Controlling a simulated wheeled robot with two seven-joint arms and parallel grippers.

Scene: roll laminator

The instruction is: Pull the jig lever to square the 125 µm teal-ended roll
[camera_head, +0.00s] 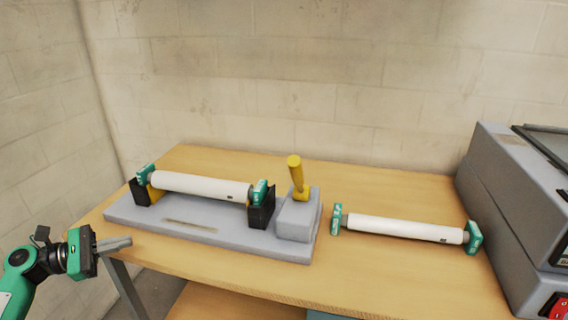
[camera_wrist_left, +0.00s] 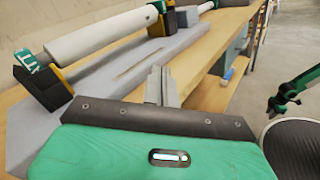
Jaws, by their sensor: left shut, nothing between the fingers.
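A white roll with teal ends (camera_head: 200,186) lies across two black supports on the grey jig base (camera_head: 165,228). The roll also shows in the left wrist view (camera_wrist_left: 98,36). The yellow jig lever (camera_head: 297,177) stands nearly upright, its top tipped slightly left, on a grey block (camera_head: 298,218) at the right end of the jig. My left gripper (camera_head: 128,242) is shut and empty off the table's front left edge, left of the jig and well away from the lever. In the left wrist view its closed fingers (camera_wrist_left: 161,82) point towards the jig. My right gripper (camera_wrist_left: 276,104) appears small at the right there; its jaws are unclear.
A second white roll with teal ends (camera_head: 405,228) lies on the wooden table (camera_head: 262,278) right of the jig. The grey laminator (camera_head: 510,195) stands at the right. A block wall (camera_head: 300,80) is behind. Bare table lies in front of the second roll.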

